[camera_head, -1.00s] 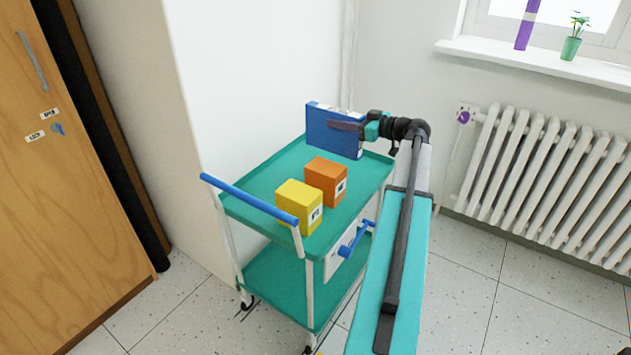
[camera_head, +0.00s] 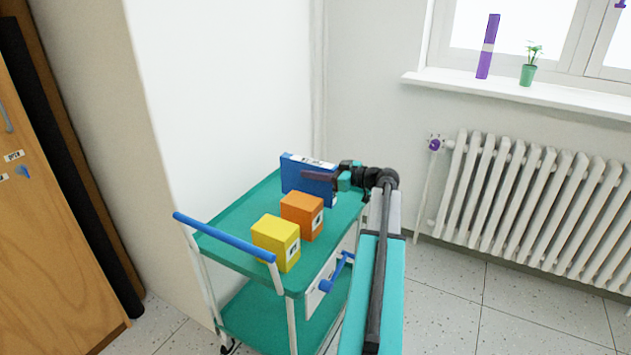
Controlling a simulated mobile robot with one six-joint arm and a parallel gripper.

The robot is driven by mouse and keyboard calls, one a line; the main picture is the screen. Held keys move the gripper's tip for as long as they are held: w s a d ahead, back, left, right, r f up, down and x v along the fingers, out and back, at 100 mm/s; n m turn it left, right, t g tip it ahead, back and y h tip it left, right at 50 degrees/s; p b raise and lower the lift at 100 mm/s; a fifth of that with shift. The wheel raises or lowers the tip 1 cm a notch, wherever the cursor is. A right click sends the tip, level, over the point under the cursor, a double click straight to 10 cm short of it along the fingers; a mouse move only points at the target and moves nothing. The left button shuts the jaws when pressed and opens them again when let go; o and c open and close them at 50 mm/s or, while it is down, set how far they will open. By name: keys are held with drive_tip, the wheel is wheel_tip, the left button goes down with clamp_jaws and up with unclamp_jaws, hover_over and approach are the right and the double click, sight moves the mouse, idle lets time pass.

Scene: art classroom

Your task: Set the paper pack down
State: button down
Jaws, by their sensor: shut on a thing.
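The paper pack is a blue box with a white label strip (camera_head: 290,176), upright at the far end of the green trolley's top tray (camera_head: 228,235). My gripper (camera_head: 320,180) reaches in from the right and is shut on the pack, with its dark finger across the broad near face. The pack's lower edge is at or very close to the tray. The orange box partly hides that edge, so I cannot tell whether it touches.
An orange box (camera_head: 296,213) and a yellow box (camera_head: 270,240) stand on the tray in front of the pack. The trolley has a blue handle (camera_head: 222,236) at its near end. A white wall is behind; a radiator (camera_head: 530,205) stands at right.

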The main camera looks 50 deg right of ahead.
drive_tip(key=shift+f+b, duration=0.3)
drive_tip(key=shift+f, duration=1.45)
drive_tip(key=shift+f, duration=0.1)
drive_tip(key=c, duration=1.4)
unclamp_jaws()
drive_tip(key=shift+o, duration=0.2)
drive_tip(key=p+v, duration=0.1)
drive_tip(key=v, duration=1.1)
drive_tip(key=shift+s, duration=0.2)
